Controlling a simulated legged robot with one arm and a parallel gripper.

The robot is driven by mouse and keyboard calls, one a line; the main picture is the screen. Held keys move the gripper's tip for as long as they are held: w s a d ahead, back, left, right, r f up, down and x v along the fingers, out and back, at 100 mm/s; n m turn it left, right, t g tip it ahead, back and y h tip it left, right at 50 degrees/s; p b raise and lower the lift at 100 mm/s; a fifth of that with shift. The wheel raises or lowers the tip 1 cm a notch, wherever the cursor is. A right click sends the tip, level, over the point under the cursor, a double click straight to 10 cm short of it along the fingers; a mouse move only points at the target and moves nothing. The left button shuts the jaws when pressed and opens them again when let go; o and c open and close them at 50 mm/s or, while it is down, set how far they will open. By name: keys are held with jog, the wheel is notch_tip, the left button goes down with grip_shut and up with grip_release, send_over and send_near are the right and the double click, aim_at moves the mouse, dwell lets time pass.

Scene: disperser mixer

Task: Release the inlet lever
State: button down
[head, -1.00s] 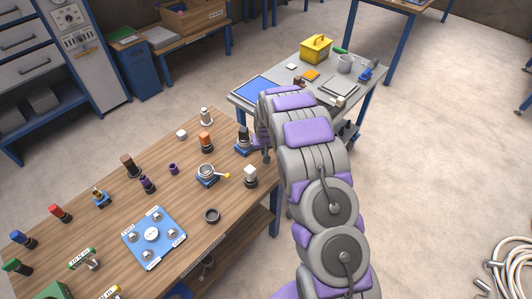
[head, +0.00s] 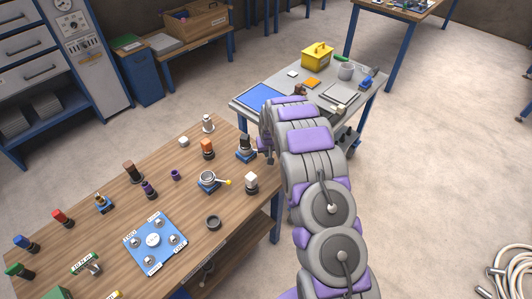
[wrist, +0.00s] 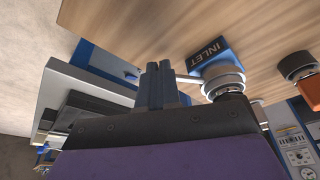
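The inlet valve has a blue block marked INLET (wrist: 208,58) and a round grey body with a pale ring (wrist: 222,82). In the head view the valve (head: 245,148) stands near the table's far right corner, close to my arm's end. The inlet lever (wrist: 188,79) is a thin pale bar running from the valve's body to my gripper's fingers. My gripper (wrist: 157,72) has its two blue-grey fingers close together at the lever's outer end, seemingly shut on it. The lever's tip is hidden by the fingers. My arm hides most of the gripper in the head view.
An orange-topped part (head: 207,148) and a white-topped part (head: 251,182) stand near the valve. A ring-shaped fitting with a yellow handle (head: 208,180) is nearer. A grey cart (head: 296,93) with a yellow box (head: 318,55) stands behind. Open floor lies to the right.

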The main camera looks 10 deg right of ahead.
dwell(0.4)
jog(key=shift+s+a, duration=0.35)
jog(key=shift+a, duration=0.15)
jog(key=shift+s, duration=0.1)
